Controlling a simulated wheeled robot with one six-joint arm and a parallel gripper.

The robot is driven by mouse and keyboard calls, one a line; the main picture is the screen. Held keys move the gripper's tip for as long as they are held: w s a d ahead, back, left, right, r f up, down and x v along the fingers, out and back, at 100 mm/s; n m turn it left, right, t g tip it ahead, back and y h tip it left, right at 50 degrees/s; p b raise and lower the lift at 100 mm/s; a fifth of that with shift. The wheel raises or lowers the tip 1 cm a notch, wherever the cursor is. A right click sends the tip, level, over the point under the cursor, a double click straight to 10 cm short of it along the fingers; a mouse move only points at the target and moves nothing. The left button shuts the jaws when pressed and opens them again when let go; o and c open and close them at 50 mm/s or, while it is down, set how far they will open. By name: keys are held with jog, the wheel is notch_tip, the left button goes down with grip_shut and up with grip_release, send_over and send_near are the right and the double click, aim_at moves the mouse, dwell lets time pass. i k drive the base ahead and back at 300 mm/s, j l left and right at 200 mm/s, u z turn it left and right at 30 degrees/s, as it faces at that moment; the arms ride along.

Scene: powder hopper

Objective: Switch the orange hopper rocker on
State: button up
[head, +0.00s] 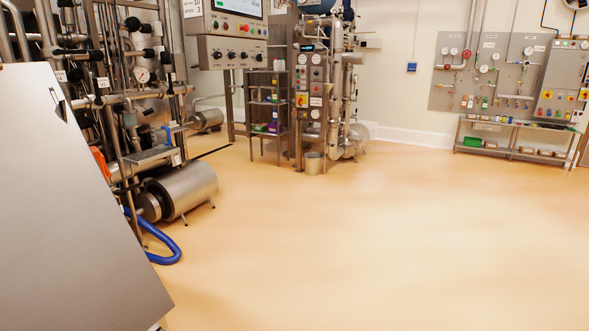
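I cannot make out an orange hopper rocker in the head view. Far off, a narrow upright control column (316,100) carries gauges and small coloured controls, one of them a yellow square (302,100). These are too small to tell as the rocker or its position. An orange part (101,166) shows at the left, partly hidden behind a large grey metal panel (75,220); I cannot tell what it is. My gripper is not in view.
Pipework (125,75) stands at the left, with a steel cylinder (182,192) and a blue hose (160,250) on the floor. A shelf (515,141) stands below a wall panel (490,70) at the back right. The tan floor (370,230) is clear across the middle and right.

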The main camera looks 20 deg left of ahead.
aim_at(106, 165)
jog(key=i+j+u, duration=0.1)
jog(key=i+u, duration=0.3)
jog(key=i+l+u, duration=0.1)
jog(key=i+u, duration=0.25)
jog(key=i, duration=0.2)
jog(key=i+l+u, duration=0.2)
jog(key=i+u, duration=0.3)
jog(key=u, duration=1.5)
jog(key=l+u, duration=0.3)
jog(key=l, duration=0.3)
jog(key=l+u, duration=0.3)
jog(key=l, duration=0.3)
jog(key=k, duration=0.05)
